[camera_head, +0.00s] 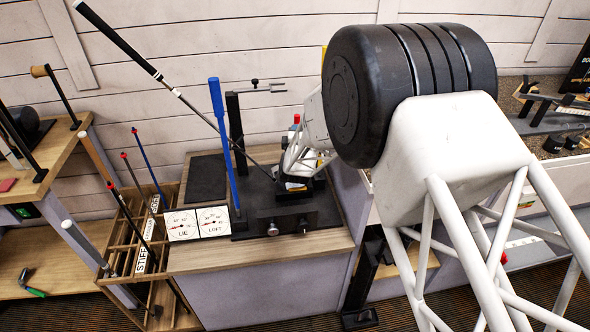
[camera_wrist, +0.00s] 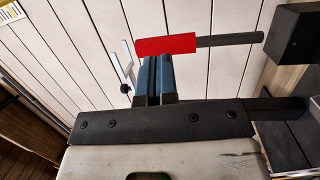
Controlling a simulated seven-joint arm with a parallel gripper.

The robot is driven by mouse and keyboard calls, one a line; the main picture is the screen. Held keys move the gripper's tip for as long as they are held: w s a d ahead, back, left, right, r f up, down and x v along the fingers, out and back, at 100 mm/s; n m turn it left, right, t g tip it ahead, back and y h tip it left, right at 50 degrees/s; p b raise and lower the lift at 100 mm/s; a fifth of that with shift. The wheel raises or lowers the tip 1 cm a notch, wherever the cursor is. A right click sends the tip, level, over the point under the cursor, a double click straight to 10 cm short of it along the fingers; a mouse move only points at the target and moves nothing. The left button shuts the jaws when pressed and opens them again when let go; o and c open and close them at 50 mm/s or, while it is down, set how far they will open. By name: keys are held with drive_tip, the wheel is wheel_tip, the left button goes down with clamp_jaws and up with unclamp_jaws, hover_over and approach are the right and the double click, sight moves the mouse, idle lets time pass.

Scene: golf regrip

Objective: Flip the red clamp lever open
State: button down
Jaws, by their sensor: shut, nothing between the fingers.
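The red lever handle (camera_wrist: 166,46) lies nearly level across the wrist view, with a dark rod (camera_wrist: 230,40) running right from it. My gripper (camera_wrist: 160,62) is shut and empty; its blue-grey fingers stand together just below the handle and overlap its lower edge in the picture. I cannot tell if they touch it. In the head view a small red tip (camera_head: 296,118) shows above the clamp machine's black base (camera_head: 315,222), beside my wrist. My arm hides most of the lever and the gripper there.
A golf club (camera_head: 120,38) with a black grip leans diagonally into the machine. A blue upright handle (camera_head: 217,100) and a black post (camera_head: 234,115) stand left of my gripper. Lie and loft dials (camera_head: 198,224) sit in front. A black block (camera_wrist: 292,36) is at the wrist view's right.

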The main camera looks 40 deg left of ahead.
drive_tip(key=r+v, duration=0.2)
drive_tip(key=v, duration=2)
drive_tip(key=shift+s+r, duration=0.2)
drive_tip(key=shift+d, duration=0.1)
drive_tip(key=shift+d, duration=0.1)
